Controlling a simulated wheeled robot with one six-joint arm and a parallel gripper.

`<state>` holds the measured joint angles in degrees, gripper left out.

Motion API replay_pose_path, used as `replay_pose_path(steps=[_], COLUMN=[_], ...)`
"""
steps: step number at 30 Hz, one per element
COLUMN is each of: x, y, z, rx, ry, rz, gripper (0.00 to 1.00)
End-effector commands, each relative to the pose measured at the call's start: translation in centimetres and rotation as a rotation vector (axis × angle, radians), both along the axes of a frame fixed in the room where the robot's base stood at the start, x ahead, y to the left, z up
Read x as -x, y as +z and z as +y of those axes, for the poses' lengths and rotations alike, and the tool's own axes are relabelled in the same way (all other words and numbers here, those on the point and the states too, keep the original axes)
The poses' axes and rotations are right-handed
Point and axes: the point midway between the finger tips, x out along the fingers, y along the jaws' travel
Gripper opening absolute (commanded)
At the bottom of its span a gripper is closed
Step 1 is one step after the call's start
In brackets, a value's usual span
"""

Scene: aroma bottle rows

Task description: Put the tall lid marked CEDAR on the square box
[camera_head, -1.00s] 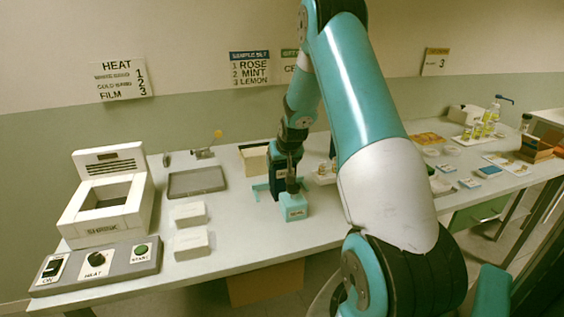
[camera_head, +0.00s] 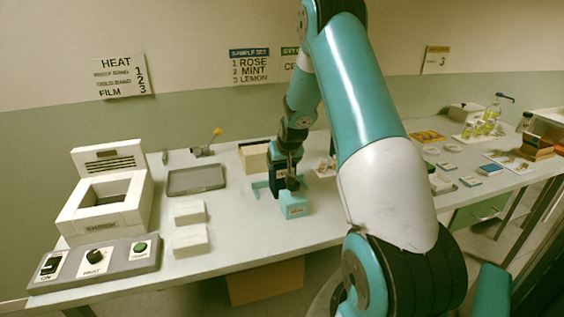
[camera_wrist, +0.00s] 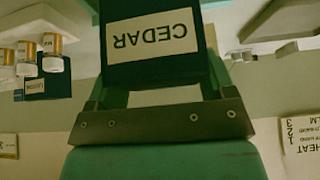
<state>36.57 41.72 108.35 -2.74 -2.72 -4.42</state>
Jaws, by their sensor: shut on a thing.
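The CEDAR lid (camera_wrist: 150,68) fills the top middle of the wrist view, a dark block with an upside-down cream label. My gripper (camera_wrist: 152,95) is shut on it, with a green finger at each side. Its far end is outside that view. I cannot tell which thing is the square box.
A cream box (camera_head: 254,158) stands behind the gripper. Small bottles (camera_wrist: 53,58) and a dark LEMON block (camera_wrist: 45,86) show in the wrist view. A grey tray (camera_head: 196,180), two white blocks (camera_head: 190,241) and the heater (camera_head: 108,205) stand left.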

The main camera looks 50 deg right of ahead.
Motion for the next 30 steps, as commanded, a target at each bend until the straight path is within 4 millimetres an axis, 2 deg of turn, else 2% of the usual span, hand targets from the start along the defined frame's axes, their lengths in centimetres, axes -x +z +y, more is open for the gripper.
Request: replay_pose_path(steps=[30], x=[0.05], y=[-0.67], z=[-0.03], rx=[0.000], ry=[0.000], rz=[0.000], gripper=[0.53])
